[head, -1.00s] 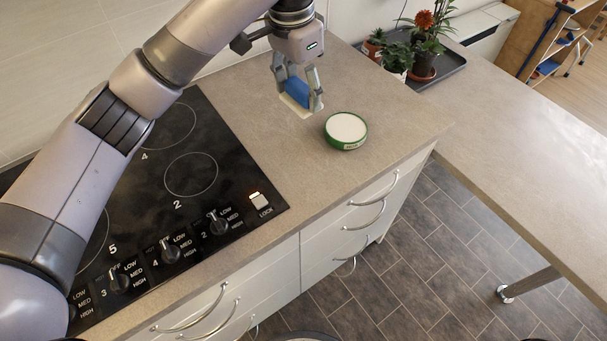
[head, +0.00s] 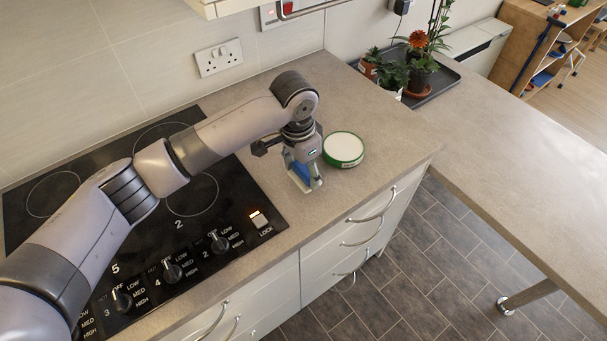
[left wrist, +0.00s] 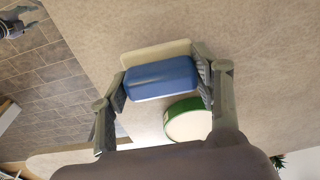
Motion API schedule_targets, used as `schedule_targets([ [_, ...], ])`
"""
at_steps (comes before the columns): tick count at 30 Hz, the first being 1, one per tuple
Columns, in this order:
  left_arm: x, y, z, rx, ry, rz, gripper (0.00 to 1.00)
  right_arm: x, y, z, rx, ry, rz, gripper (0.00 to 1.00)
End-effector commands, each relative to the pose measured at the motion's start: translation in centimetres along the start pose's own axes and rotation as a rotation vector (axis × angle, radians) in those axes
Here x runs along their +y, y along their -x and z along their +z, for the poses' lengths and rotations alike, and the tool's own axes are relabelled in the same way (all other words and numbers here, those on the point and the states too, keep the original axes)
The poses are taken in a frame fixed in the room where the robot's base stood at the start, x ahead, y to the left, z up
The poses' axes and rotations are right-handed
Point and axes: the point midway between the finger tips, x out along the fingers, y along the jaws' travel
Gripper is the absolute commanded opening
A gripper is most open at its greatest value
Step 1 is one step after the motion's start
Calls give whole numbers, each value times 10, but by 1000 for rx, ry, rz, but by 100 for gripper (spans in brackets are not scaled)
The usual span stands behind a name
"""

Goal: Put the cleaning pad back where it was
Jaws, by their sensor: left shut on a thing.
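The cleaning pad, a blue block with a cream layer, is held in my left gripper (head: 303,178). In the head view its blue part (head: 299,171) shows between the fingers, at the counter's front part, left of the green tin. I cannot tell whether it touches the counter. In the left wrist view the blue pad (left wrist: 160,80) sits between both fingers (left wrist: 161,76), with its cream layer (left wrist: 155,55) beyond it. My right gripper is absent from the head view; a grey gripper-like part (left wrist: 14,22) at the left wrist view's corner is too small to read.
A round green tin with a white top (head: 343,149) stands on the counter (head: 390,135) close to the right of my left gripper. The black hob (head: 200,205) lies to the left. Potted plants stand on a dark tray (head: 440,82) at the back right. The counter's front edge is near.

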Motion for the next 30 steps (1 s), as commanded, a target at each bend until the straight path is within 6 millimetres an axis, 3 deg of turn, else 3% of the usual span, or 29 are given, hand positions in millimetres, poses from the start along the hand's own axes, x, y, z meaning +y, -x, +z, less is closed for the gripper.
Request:
schedule_targets([
  [6,0,-27,3,-1,0,1,35,-1,6,0,0,1,-1,40],
  [18,1,-33,4,-1,0,1,35,8,6,1,-2,2,9,40],
  [19,0,-32,4,-1,0,0,60,8,6,1,-2,2,9,40],
  [27,0,-32,4,-1,1,0,78,9,6,2,-3,1,11,40],
  [30,0,-32,4,-1,1,0,78,9,6,2,-3,1,11,40],
])
